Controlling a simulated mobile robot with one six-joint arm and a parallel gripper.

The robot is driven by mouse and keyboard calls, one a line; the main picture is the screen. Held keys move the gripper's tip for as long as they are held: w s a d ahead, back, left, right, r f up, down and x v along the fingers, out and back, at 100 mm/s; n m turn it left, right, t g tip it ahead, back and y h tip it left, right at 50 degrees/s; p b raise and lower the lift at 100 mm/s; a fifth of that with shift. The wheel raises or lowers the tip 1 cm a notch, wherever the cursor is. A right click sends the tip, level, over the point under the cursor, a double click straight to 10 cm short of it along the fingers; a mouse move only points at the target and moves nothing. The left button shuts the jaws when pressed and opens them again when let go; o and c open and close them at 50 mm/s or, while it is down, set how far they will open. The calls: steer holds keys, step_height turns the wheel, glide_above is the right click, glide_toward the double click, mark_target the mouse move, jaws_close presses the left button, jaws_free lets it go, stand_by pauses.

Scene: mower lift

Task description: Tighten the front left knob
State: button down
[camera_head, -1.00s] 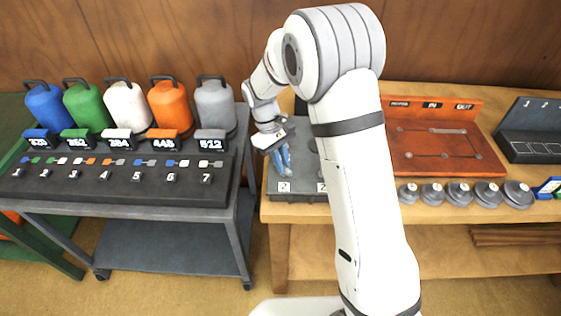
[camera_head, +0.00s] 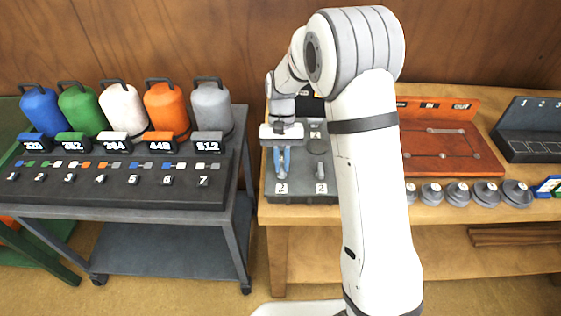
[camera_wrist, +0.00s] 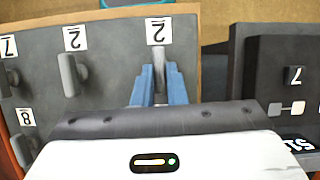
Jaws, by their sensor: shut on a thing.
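A dark grey panel (camera_head: 302,197) lies on the wooden bench, with white number labels along its front edge. My gripper (camera_head: 283,162) is over its front left corner, with blue fingers pointing down. In the wrist view the blue fingers (camera_wrist: 160,88) are shut around the front left knob (camera_wrist: 160,80), a grey upright one beside a label reading 2 (camera_wrist: 159,30). The fingers hide most of this knob. A second grey knob (camera_wrist: 71,76) stands apart from the fingers, beside another label 2 (camera_wrist: 75,38).
A grey cart (camera_head: 225,215) with coloured canisters (camera_head: 166,108) and a numbered rack (camera_head: 115,190) stands to the left, across a gap. An orange-brown board (camera_head: 450,160) and several grey discs (camera_head: 458,193) are to the right on the bench. My arm hides part of the panel.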

steer(key=shift+m, duration=0.3)
steer(key=c, duration=1.5)
jaws_free()
steer(key=shift+o, duration=0.2)
steer(key=b+v, duration=0.1)
steer(key=v, duration=0.6)
steer(key=shift+r, duration=0.4)
steer(key=shift+w+d, duration=0.1)
steer(key=shift+w, duration=0.05)
